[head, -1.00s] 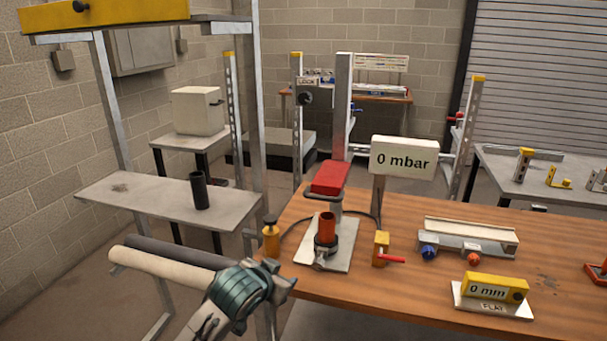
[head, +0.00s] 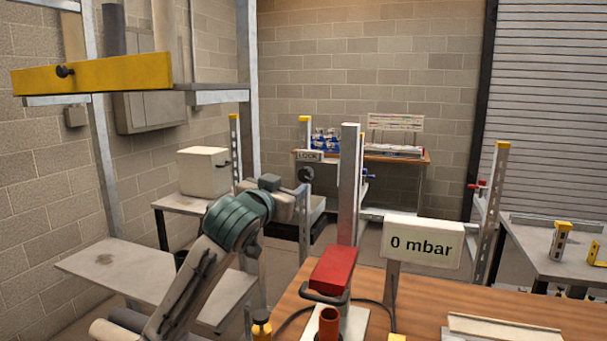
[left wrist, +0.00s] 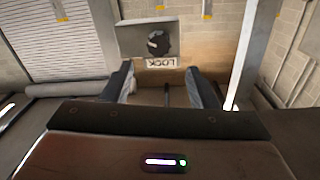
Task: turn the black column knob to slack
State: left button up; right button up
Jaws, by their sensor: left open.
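The black column knob (head: 306,173) sits on a grey plate on the yellow-capped post, beyond the workbench. A white sign reading LOCK (head: 309,156) is just above it. In the left wrist view, which is upside down, the knob (left wrist: 158,43) and the sign (left wrist: 164,62) are straight ahead between the fingers. My left gripper (left wrist: 160,78) is open and empty, its two dark fingers apart, short of the knob and not touching it. In the head view, my left gripper (head: 303,199) is just below the knob, partly hidden behind my wrist. My right gripper is not in view.
A grey upright (head: 348,185) stands right of the knob post. The workbench (head: 440,300) carries a red-topped clamp (head: 333,270) and a 0 mbar display (head: 421,241). A grey shelf (head: 110,268) and a yellow beam (head: 95,74) are on the left.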

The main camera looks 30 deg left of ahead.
aim_at(303, 176)
pick_arm(q)
jog(key=w, duration=0.2)
jog(key=w+a+p, duration=0.1)
jog(key=w, duration=0.2)
jog(key=w+p, duration=0.1)
jog(key=w, duration=0.1)
jog(key=shift+w+a+f, duration=0.1)
jog(key=shift+w+a, duration=0.1)
jog(key=shift+w, duration=0.6)
jog(key=shift+w+a, duration=0.1)
jog(key=shift+c, duration=1.1)
jog(key=c, duration=0.7)
jog(key=shift+c, duration=0.2)
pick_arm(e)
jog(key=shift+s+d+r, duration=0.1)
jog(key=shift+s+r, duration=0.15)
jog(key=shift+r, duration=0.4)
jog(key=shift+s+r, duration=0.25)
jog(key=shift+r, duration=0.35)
